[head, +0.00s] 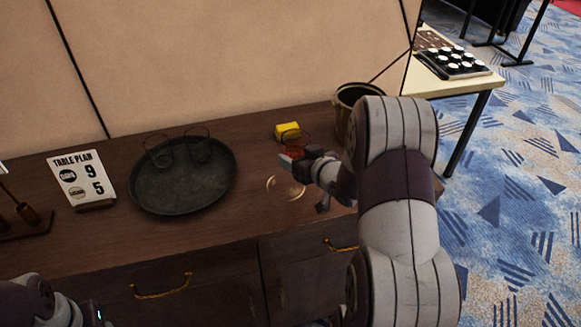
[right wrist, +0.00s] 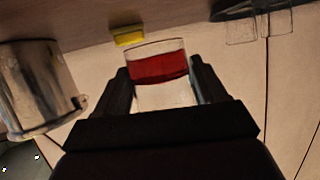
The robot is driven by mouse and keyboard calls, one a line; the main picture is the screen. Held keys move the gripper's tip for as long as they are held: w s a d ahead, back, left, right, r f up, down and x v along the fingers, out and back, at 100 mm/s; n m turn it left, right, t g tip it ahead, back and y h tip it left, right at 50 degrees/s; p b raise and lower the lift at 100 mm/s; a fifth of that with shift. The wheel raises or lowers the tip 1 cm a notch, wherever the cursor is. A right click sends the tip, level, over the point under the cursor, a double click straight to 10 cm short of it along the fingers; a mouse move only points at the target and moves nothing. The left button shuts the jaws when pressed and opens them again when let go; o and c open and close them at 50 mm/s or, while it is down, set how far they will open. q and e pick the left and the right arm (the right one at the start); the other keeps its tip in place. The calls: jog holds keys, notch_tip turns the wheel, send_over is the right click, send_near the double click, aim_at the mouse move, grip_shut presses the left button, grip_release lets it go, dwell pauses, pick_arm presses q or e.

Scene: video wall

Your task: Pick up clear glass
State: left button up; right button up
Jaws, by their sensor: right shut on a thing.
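My right gripper (head: 304,183) is shut on a clear glass (head: 285,187) in the head view, above the right part of the sideboard. The glass shows mainly as a thin pale rim. I cannot tell whether its base touches the wood. In the right wrist view the gripper's fingers (right wrist: 163,88) stand on both sides of the pale, see-through glass (right wrist: 165,98). A glass with red drink (head: 296,151) stands just behind the gripper; it also shows in the wrist view (right wrist: 158,68). Part of my left arm shows at the bottom left, its gripper out of sight.
The dark sideboard (head: 80,245) carries a round tray (head: 180,195) with two clear glasses, a table plan sign (head: 82,180), a yellow block (head: 287,131) and a metal bucket (head: 345,110) close to my right arm. A wall rises behind. Bare wood lies between tray and gripper.

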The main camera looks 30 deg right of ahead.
jog(key=w+d+r+p, duration=0.1)
jog(key=d+r, duration=0.4)
jog(key=d, duration=0.3)
jog(key=shift+w, duration=0.3)
dwell(1.3)
